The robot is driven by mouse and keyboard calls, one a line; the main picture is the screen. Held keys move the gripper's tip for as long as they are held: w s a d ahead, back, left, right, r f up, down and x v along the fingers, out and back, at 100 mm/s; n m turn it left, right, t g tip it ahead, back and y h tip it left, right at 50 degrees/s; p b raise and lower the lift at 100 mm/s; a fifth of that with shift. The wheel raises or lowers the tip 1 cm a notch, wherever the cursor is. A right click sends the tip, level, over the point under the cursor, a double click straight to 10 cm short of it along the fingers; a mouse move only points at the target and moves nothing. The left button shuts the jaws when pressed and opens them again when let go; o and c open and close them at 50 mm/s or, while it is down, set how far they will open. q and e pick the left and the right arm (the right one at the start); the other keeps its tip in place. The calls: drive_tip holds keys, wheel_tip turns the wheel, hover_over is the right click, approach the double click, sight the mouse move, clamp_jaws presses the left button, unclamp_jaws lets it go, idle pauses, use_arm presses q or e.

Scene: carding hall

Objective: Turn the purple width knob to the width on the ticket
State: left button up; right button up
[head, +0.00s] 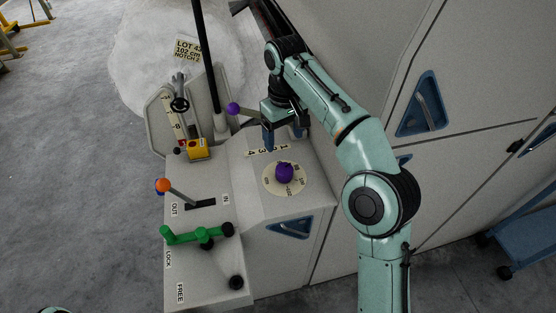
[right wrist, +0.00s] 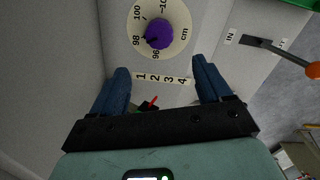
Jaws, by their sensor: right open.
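The purple width knob (head: 285,173) sits at the centre of a round pale dial (head: 270,184) on the sloped console top. In the right wrist view the knob (right wrist: 158,33) is near the top, with 96, 98 and 100 legible on the dial (right wrist: 181,14); a dark mark on the knob appears to face the 96–98 side. The ticket (head: 187,48) reads LOT 42, 102 cm, NOTCH 2. My right gripper (head: 283,138) is open and empty beyond the knob, above the 1-2-3-4 strip, apart from the knob; its blue fingers (right wrist: 160,68) show in the wrist view. My left gripper is not seen.
A purple-ball lever (head: 233,108) stands just left of my right gripper. An orange-ball lever (head: 162,185) in the IN/OUT slot, a green handle (head: 195,236) and a yellow box (head: 199,149) crowd the console's left. A black post (head: 206,60) rises behind.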

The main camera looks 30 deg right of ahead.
drive_tip(key=b, duration=0.2)
hover_over(284, 167)
wheel_tip(284, 167, down, 6)
drive_tip(key=shift+s+r, duration=0.1)
drive_tip(key=shift+r, duration=0.05)
wheel_tip(284, 167, down, 6)
drive_tip(key=shift+r+b, duration=0.15)
drive_tip(key=shift+b, duration=0.95)
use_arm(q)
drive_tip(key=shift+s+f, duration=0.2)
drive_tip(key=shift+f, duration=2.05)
use_arm(e)
drive_tip(key=shift+f, duration=0.75)
drive_tip(key=shift+c, duration=0.3)
drive_tip(key=c, duration=0.9)
